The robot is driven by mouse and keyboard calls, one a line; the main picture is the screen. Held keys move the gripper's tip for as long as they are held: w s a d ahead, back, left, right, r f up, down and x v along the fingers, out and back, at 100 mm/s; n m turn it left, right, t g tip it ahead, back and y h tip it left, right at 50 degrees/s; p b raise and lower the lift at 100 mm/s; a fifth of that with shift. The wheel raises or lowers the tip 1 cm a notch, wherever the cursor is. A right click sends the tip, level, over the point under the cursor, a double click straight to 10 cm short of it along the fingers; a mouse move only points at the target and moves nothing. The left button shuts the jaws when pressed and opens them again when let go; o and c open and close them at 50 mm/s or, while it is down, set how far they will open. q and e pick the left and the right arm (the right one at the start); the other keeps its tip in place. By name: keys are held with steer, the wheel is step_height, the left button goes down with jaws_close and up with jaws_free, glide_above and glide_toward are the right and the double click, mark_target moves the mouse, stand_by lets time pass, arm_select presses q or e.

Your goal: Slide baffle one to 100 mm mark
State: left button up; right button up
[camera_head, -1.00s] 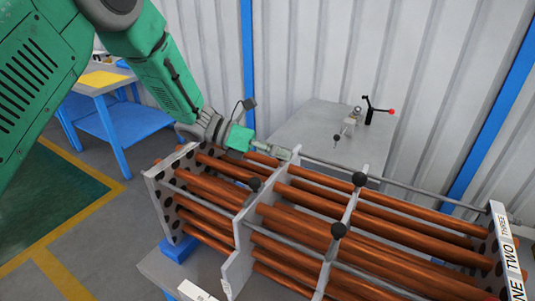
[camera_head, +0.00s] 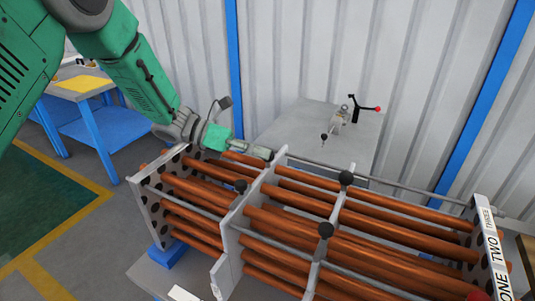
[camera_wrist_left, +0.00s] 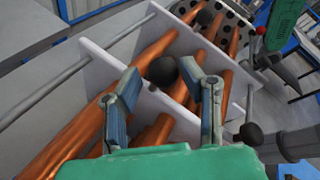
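The flanged shell is a rack of copper tubes (camera_head: 290,222) between a holed end plate (camera_head: 150,212) at left and a plate marked ONE, TWO, THREE (camera_head: 490,250) at right. Two pale baffles cross the tubes: a left one (camera_head: 232,245) and a middle one (camera_head: 322,250). I cannot tell which is baffle one. My left gripper (camera_head: 268,153) is by the top back corner of the left baffle. In the left wrist view its fingers (camera_wrist_left: 168,82) are apart, with a black knob (camera_wrist_left: 162,70) between or just beyond their tips; contact is unclear. My right gripper is not seen.
Thin grey rods run along the rack, with black knobs (camera_head: 346,178) at the baffles. A grey table (camera_head: 300,128) with a clamp-like tool (camera_head: 362,108) stands behind, against the corrugated wall. A blue bench (camera_head: 95,115) is at the back left.

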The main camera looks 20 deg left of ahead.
arm_select(q)
steer(key=v, duration=1)
steer(key=shift+a, duration=0.45)
steer(key=shift+d, duration=0.1)
steer(key=shift+f, duration=0.15)
